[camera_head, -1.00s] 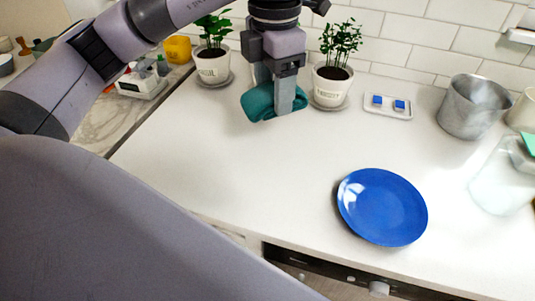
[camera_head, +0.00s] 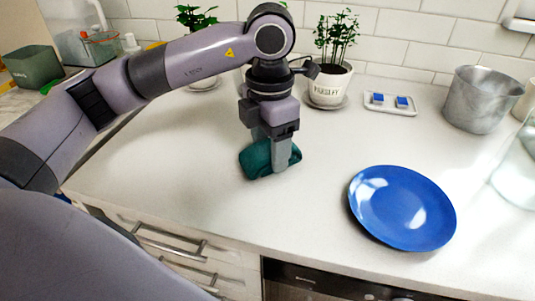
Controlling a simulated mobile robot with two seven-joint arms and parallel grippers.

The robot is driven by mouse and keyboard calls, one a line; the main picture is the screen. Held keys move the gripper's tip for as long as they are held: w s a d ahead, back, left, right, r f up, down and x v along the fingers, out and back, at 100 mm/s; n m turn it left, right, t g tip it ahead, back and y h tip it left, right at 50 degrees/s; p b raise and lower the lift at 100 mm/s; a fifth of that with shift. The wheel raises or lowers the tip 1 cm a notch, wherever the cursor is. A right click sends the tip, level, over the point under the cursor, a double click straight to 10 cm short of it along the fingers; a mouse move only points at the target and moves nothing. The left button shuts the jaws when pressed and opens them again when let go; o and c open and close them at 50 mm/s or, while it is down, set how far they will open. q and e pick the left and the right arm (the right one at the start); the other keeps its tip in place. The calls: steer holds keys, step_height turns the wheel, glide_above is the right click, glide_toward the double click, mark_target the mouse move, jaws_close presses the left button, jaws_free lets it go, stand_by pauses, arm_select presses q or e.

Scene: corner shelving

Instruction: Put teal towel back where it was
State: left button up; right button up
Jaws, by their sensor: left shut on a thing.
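The teal towel (camera_head: 257,159) is a small rolled or folded bundle in the head view, left of centre over the white counter. My left gripper (camera_head: 272,160) points down and is shut on the towel, one finger showing in front of it. The towel is at or just above the counter top; I cannot tell if it touches. The far finger and part of the towel are hidden behind the gripper. My right gripper is not in view.
A blue plate (camera_head: 402,208) lies right of the towel. Behind stand a potted plant (camera_head: 328,85), a small tray (camera_head: 390,103) with blue items and a metal pot (camera_head: 481,99). A glass vessel (camera_head: 517,165) is at the right edge. The counter (camera_head: 200,150) around the towel is clear.

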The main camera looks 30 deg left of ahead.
mark_target(270, 145)
arm_select(q)
steer(key=shift+f, duration=0.6)
steer(key=o, duration=0.9)
steer(key=shift+o, duration=0.2)
step_height(270, 145, up, 12)
steer(key=p, duration=0.1)
steer(key=shift+r, duration=0.2)
